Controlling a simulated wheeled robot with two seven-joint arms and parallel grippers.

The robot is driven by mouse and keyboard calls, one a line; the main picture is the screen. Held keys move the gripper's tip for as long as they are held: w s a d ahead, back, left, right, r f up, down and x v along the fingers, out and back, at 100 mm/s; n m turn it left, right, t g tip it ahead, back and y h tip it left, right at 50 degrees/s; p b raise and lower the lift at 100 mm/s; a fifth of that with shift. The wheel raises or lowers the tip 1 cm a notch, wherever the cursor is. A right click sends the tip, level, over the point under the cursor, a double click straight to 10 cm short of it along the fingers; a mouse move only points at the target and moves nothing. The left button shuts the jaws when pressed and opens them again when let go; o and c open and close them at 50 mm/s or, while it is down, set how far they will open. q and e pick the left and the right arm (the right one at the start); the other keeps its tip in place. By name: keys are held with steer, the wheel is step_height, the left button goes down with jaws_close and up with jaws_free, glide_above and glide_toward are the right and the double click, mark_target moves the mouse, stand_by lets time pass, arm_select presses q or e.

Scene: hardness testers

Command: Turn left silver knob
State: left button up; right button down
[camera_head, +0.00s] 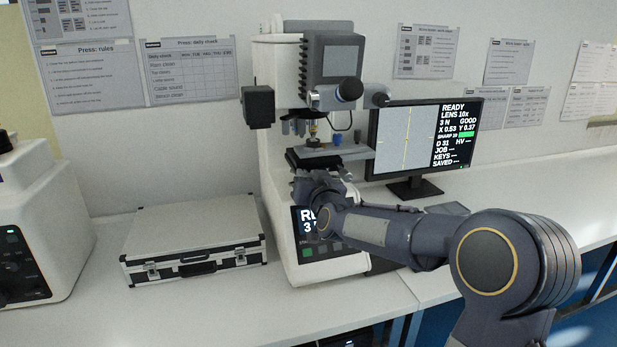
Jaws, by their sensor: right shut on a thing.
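The hardness tester (277,160) stands on the bench against the wall, with its flat stage (340,152) at mid height. My right arm reaches in from the right, and my right gripper (304,180) is just under the front left of the stage. It is shut on the left silver knob, which the gripper hides from view. A small silver knob (345,173) shows to the right of the gripper, below the stage. My left gripper is not in view.
My forearm partly covers the tester's front panel (307,222). A silver case (195,237) lies to the left, and a white machine (40,220) stands at the far left.

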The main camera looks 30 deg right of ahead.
steer(key=shift+f+n, duration=0.1)
steer(key=shift+n, duration=0.3)
steer(key=c, duration=1.2)
jaws_free()
steer(key=shift+c, duration=0.2)
steer(key=shift+s, duration=0.1)
steer(key=v, duration=0.7)
steer(key=shift+s+b, duration=0.3)
steer(key=shift+b, duration=0.05)
steer(key=shift+a, duration=0.1)
